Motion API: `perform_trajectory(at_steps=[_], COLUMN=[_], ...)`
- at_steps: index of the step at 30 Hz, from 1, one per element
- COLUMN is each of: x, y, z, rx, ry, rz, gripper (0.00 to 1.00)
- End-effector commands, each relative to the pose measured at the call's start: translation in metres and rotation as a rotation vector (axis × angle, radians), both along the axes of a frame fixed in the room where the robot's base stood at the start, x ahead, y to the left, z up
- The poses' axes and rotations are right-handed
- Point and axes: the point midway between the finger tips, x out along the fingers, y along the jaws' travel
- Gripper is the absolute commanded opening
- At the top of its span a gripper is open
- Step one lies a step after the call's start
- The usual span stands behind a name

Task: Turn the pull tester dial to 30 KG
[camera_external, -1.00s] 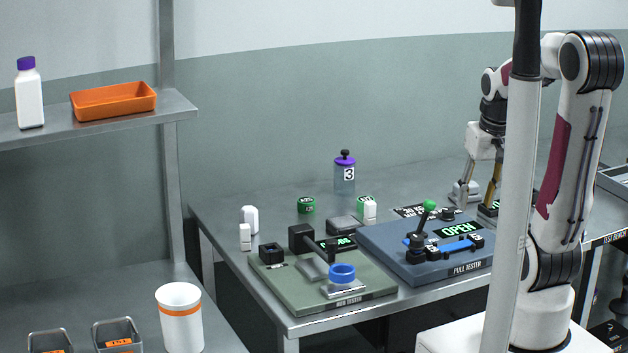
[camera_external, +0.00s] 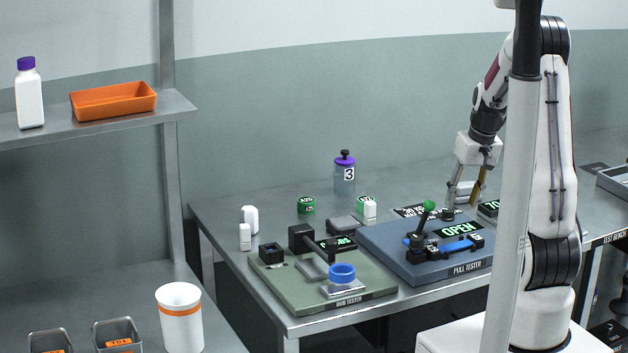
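The pull tester (camera_external: 400,257) is a blue-grey box on the bench. It carries a green-knobbed lever (camera_external: 425,215), a blue clamp bar (camera_external: 455,245) and a display reading OPEN (camera_external: 458,229). A small black round dial (camera_external: 448,214) sits at its back edge, beside a black label (camera_external: 415,211) with white lettering, only partly legible. My gripper (camera_external: 466,193) points down just behind and right of the dial. Its fingers look apart, with nothing seen between them. I cannot tell whether a finger touches the dial, nor read the dial's setting.
A green rub tester (camera_external: 370,292) with a blue ring (camera_external: 342,273) stands at the front left. A purple-lidded jar (camera_external: 345,175) and small green-topped containers (camera_external: 306,205) stand behind. A grey pole (camera_external: 515,200) hides part of the bench to the right.

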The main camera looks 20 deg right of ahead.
Motion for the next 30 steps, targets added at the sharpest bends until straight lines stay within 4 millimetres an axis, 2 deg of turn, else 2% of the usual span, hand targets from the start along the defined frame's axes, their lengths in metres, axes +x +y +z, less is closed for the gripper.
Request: perform_trajectory(at_steps=[1, 3, 6, 23, 30], x=[0.013, 0.026, 0.036, 0.039, 0.042], y=[-0.004, -0.008, -0.011, -0.012, -0.012], z=[0.001, 0.009, 0.015, 0.016, 0.008], rx=[-0.011, -0.03, -0.053, -0.075, -0.075], ry=[-0.026, -0.066, -0.101, -0.115, -0.115], rz=[0.017, 0.041, 0.072, 0.114, 0.113], gripper=[0.39, 0.39, 0.39, 0.39, 0.39])
